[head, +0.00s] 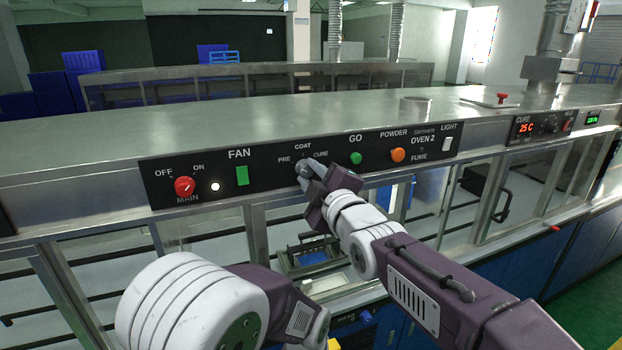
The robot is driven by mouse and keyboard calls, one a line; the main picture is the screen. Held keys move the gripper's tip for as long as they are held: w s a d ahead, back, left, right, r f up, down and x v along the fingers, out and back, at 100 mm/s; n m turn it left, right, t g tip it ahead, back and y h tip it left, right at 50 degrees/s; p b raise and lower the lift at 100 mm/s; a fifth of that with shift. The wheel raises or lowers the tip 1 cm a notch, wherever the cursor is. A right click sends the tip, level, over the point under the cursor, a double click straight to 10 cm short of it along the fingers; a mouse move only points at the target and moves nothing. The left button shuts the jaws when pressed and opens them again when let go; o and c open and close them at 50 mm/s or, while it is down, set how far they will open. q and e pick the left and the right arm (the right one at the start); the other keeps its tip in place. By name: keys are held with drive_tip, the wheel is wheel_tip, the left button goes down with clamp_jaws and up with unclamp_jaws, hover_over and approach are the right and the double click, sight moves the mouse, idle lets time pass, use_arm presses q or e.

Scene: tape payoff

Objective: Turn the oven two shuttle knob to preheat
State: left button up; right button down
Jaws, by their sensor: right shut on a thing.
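The oven 2 control panel (290,181) is a black strip on the front of the steel oven. The shuttle knob (303,169) sits below the labels PRE, COAT and CURE. My right gripper (306,172) is at this knob and shut on it. The gripper covers much of the knob, so I cannot tell which label its pointer faces. My left arm (195,305) shows at the lower left, and its gripper is not in view.
On the same panel are a red main switch (184,187), a green fan switch (242,175), a green go button (356,158), an orange powder button (398,155) and a white light switch (447,144). A cure display (526,127) is at the right. Glass panes lie below.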

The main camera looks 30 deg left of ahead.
idle(0.4)
drive_tip(key=c, duration=1.1)
unclamp_jaws()
drive_tip(key=shift+s+d+f, duration=0.1)
drive_tip(key=shift+s+d, duration=0.05)
drive_tip(key=shift+d, duration=0.05)
drive_tip(key=b+v, duration=0.3)
drive_tip(key=v, duration=0.5)
drive_tip(key=shift+s+d+b, duration=0.2)
drive_tip(key=shift+b, duration=0.15)
